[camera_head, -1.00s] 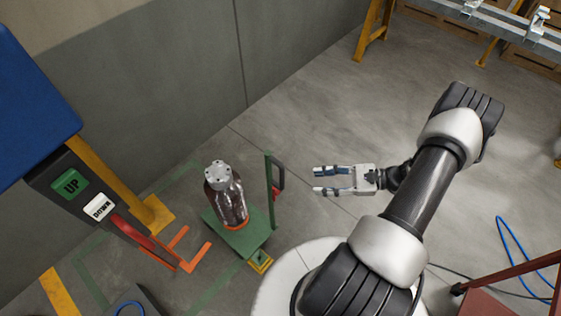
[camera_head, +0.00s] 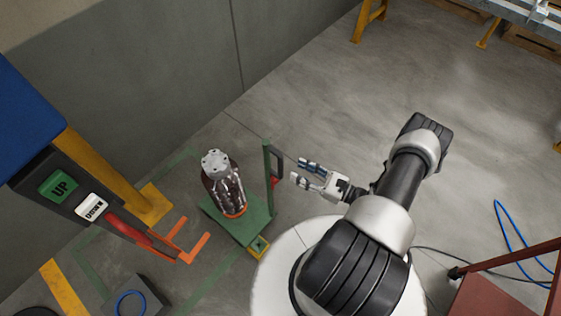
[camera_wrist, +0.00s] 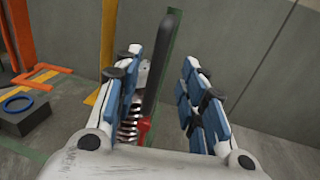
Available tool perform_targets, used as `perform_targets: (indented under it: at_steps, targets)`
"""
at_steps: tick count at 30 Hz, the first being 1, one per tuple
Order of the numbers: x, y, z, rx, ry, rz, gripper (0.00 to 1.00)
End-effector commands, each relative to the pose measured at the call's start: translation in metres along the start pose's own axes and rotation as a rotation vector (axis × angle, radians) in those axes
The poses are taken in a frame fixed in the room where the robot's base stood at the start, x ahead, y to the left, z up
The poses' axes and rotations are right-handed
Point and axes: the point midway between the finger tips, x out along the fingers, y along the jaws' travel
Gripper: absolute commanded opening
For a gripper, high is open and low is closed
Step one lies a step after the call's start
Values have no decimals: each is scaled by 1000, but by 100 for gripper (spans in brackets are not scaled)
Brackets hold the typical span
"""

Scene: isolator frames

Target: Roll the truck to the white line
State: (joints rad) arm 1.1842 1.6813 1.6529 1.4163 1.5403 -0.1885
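The truck (camera_head: 246,231) is a small green platform with an upright green post and a dark push handle (camera_head: 276,158) on its right side. I see no clear white line on the floor.
An orange fork-like frame (camera_head: 185,243) and a blue-topped station with UP (camera_head: 59,186) and DOWN buttons stand left of the truck. A grey block with a blue ring (camera_head: 130,302) is at lower left. Green and yellow markings cross the floor. Open floor lies behind my arm.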

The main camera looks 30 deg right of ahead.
Motion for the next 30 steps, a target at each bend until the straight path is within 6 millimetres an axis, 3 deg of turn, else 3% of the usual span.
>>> perform_targets:
  at_steps: [6, 12, 25, 30]
  targets:
    - [48, 2, -1, 0, 0, 7, 38]
    - [75, 1, 0, 0, -1, 4, 38]
    - [84, 0, 0, 0, 0, 0, 38]
    - [84, 0, 0, 0, 0, 0, 27]
